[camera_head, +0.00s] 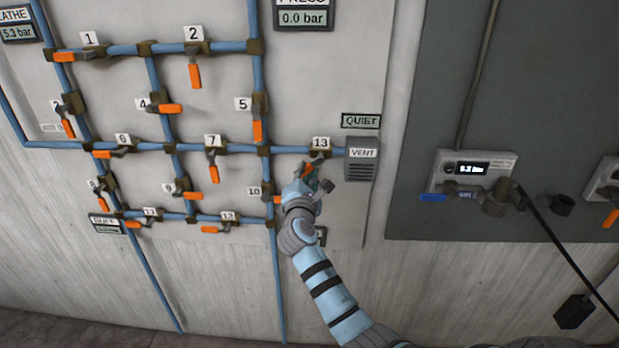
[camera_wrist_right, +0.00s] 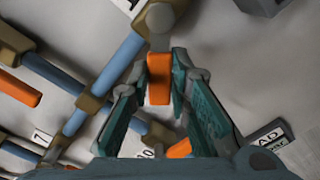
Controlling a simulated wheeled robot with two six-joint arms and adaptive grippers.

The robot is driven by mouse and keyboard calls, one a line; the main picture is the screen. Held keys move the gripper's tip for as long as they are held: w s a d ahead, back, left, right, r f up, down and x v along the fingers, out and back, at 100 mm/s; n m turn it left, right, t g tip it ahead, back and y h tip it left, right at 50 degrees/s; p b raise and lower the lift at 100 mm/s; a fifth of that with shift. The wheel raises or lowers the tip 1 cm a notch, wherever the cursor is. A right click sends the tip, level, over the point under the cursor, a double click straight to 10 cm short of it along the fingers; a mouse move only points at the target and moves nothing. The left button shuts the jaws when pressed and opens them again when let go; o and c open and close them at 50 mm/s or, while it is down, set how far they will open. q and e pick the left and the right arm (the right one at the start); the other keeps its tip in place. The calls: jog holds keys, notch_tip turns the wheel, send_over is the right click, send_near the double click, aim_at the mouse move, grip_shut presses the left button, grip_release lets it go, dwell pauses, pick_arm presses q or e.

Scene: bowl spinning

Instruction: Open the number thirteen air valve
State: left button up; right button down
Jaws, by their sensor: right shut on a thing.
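The number 13 valve (camera_head: 318,155) sits on the blue pipe at the right end of the middle row, under its "13" label (camera_head: 320,143) and left of the VENT box. In the right wrist view its grey hub (camera_wrist_right: 160,18) is at the top and its orange handle (camera_wrist_right: 158,82) points down, at an angle to the pipe. My right gripper (camera_head: 309,178) is at this handle from below. Its two teal fingers stand either side of the handle in the wrist view (camera_wrist_right: 165,75) and are shut on it. My left gripper is not in view.
The VENT box (camera_head: 361,165) is close on the right. The number 10 valve's orange handle (camera_head: 278,199) is close below left. Several other orange-handled valves line the pipes. A PRESS display (camera_head: 303,17) reads 0.0 bar. A dark panel (camera_head: 405,130) stands further right.

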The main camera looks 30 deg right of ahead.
jog(key=shift+w+a+r+m+b, duration=0.15)
jog(key=shift+r+m, duration=0.4)
jog(key=shift+m, duration=0.8)
jog(key=shift+w+a+r+m+b, duration=0.15)
jog(key=shift+r+m, duration=0.35)
jog(key=shift+m, duration=0.9)
jog(key=shift+w+a+r+m+b, duration=0.15)
jog(key=shift+r+m, duration=0.4)
jog(key=shift+m, duration=0.8)
jog(key=shift+s+r, duration=0.1)
jog(key=c, duration=1.5)
grip_release()
jog(key=v, duration=1.2)
